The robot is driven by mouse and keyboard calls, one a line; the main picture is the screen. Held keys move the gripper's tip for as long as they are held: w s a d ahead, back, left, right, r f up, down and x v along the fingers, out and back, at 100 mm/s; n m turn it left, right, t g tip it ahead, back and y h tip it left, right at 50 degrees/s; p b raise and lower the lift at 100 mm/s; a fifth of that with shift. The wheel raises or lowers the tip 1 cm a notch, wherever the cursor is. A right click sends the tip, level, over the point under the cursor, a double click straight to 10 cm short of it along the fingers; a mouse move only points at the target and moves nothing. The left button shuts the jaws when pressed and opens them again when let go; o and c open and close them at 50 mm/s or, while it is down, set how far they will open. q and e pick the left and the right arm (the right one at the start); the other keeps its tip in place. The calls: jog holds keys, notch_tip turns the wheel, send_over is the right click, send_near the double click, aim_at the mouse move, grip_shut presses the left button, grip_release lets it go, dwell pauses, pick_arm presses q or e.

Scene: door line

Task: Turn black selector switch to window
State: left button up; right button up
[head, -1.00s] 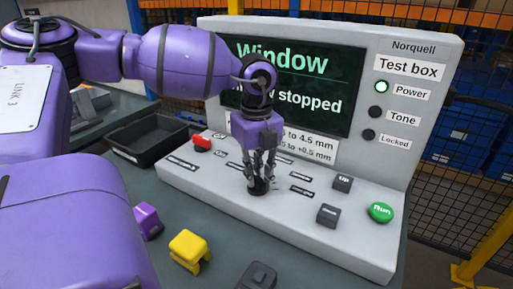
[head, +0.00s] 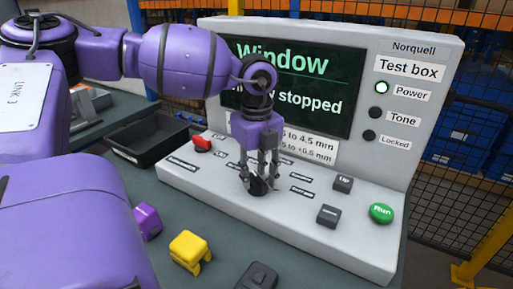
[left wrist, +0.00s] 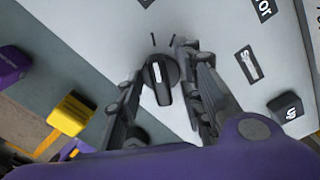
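The black selector switch (head: 257,187) stands on the sloping panel of the grey test box (head: 340,235). In the left wrist view the knob (left wrist: 160,82) has a white line that points toward the left one of two tick marks; their labels are not readable. My left gripper (head: 259,177) is open, with its fingers on both sides of the knob. Gaps show between fingers and knob in the left wrist view (left wrist: 164,108). The screen (head: 292,80) reads "Window" and "stopped", partly hidden by my left arm. My right gripper is not in view.
A red control (head: 202,145), grey buttons (head: 328,216) and a green Run button (head: 381,213) share the panel. A black tray (head: 148,140) stands left of the box. Purple (head: 147,221), yellow (head: 189,250) and dark (head: 257,277) pieces lie in front.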

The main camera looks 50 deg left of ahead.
aim_at(257, 176)
pick_arm(q)
jog(key=shift+d+r, duration=0.1)
jog(key=shift+r, duration=0.55)
notch_tip(257, 176, up, 11)
jog(key=shift+f, duration=0.15)
